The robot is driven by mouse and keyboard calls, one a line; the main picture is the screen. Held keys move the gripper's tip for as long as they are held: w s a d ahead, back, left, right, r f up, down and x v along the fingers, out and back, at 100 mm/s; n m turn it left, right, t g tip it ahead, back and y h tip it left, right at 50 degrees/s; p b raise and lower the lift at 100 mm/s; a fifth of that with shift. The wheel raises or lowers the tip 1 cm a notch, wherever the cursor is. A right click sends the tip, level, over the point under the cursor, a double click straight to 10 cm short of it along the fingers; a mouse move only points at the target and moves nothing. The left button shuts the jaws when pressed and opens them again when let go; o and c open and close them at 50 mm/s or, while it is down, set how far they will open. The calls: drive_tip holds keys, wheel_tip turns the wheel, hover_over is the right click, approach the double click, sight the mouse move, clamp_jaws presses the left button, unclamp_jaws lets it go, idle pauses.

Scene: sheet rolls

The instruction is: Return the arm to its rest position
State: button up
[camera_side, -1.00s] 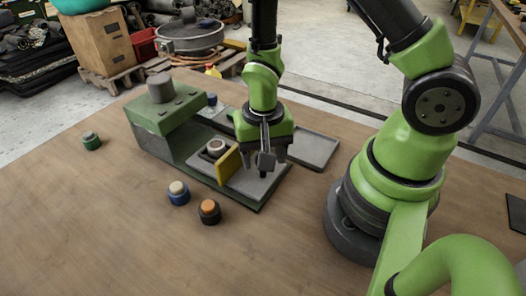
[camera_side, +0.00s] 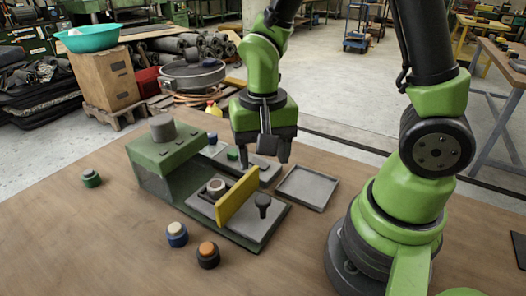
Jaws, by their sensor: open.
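My gripper (camera_side: 264,156) hangs open and empty, pointing down, above and behind the green machine (camera_side: 160,185). It is clear of the yellow upright plate (camera_side: 237,200) and the black knob (camera_side: 262,205), which stands on the machine's grey plate. A pale-topped roll (camera_side: 216,187) sits on the machine left of the yellow plate. My green arm rises from its base at the right of the picture.
A blue roll with a pale top (camera_side: 177,235), a black roll with an orange top (camera_side: 208,255) and a green roll (camera_side: 91,178) stand on the wooden table (camera_side: 100,245). A grey tray (camera_side: 306,187) lies right of the machine.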

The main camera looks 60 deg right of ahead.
drive_tip(key=shift+r, duration=0.1)
drive_tip(key=s+r+n+t+y, duration=0.1)
drive_tip(key=s+r+n+t, duration=0.1)
drive_tip(key=r, duration=0.5)
drive_tip(key=s+r+n+t+y, duration=0.1)
drive_tip(key=s+r+n+t, duration=0.2)
drive_tip(key=s+r+t, duration=0.2)
wheel_tip(320, 180, up, 4)
drive_tip(key=shift+s+a+f, duration=0.25)
drive_tip(key=shift+s+a, duration=0.1)
drive_tip(key=shift+s, duration=0.1)
